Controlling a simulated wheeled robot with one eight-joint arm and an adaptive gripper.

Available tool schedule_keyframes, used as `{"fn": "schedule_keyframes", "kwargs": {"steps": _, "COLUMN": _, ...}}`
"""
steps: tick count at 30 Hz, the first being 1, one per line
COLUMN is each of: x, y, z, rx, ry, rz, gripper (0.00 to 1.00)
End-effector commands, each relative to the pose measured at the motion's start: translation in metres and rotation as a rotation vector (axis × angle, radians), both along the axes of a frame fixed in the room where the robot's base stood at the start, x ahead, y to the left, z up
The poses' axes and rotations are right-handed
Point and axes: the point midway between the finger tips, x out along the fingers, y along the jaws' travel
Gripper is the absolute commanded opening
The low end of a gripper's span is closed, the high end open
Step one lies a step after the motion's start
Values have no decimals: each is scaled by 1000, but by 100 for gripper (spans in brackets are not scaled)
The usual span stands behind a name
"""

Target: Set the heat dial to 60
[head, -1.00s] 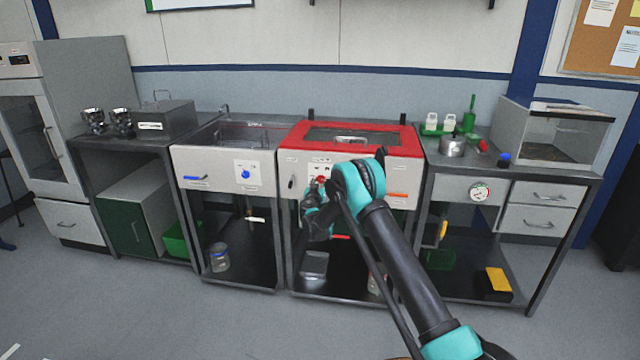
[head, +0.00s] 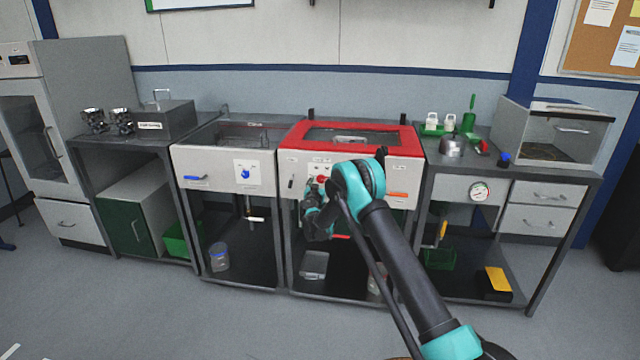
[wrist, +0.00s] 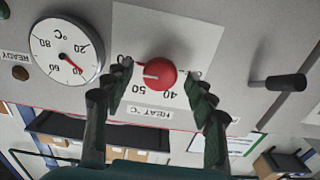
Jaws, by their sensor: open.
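The red heat dial (wrist: 160,73) is on the white panel, upside down in the wrist view, above a HEAT label (wrist: 148,112). Its white pointer mark points left, near or just past the printed 50. The 40 is at its lower right; the 60 mark is not readable, near the left finger. My gripper (wrist: 160,76) is open, with one finger on each side of the dial. I cannot tell whether the fingers touch it. In the head view the dial (head: 322,179) is a small red spot on the red-rimmed unit (head: 290,167), beside my gripper (head: 314,207).
A round °C gauge (wrist: 66,50) is left of the dial, its red needle near 40. A READY lamp (wrist: 21,73) is beside it. A black lever (wrist: 278,83) stands out right of the dial. An orange handle (head: 397,195) is right of my arm in the head view.

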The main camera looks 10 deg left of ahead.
Motion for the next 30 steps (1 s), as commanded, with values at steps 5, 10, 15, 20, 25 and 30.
{"fn": "schedule_keyframes", "kwargs": {"steps": 5, "x": -2, "y": 0, "z": 0, "rx": 0, "ry": 0, "rz": 0, "gripper": 56}}
{"fn": "schedule_keyframes", "kwargs": {"steps": 10, "x": -21, "y": 2, "z": 0, "rx": -1, "ry": 0, "rz": 2, "gripper": 56}}
{"fn": "schedule_keyframes", "kwargs": {"steps": 15, "x": -55, "y": 3, "z": 0, "rx": 0, "ry": 0, "rz": 2, "gripper": 56}}
{"fn": "schedule_keyframes", "kwargs": {"steps": 20, "x": -87, "y": 4, "z": 0, "rx": 0, "ry": 0, "rz": 1, "gripper": 56}}
{"fn": "schedule_keyframes", "kwargs": {"steps": 25, "x": -110, "y": 4, "z": 0, "rx": 0, "ry": 0, "rz": 1, "gripper": 56}}
{"fn": "schedule_keyframes", "kwargs": {"steps": 30, "x": -119, "y": 4, "z": 0, "rx": 0, "ry": 0, "rz": 0, "gripper": 56}}
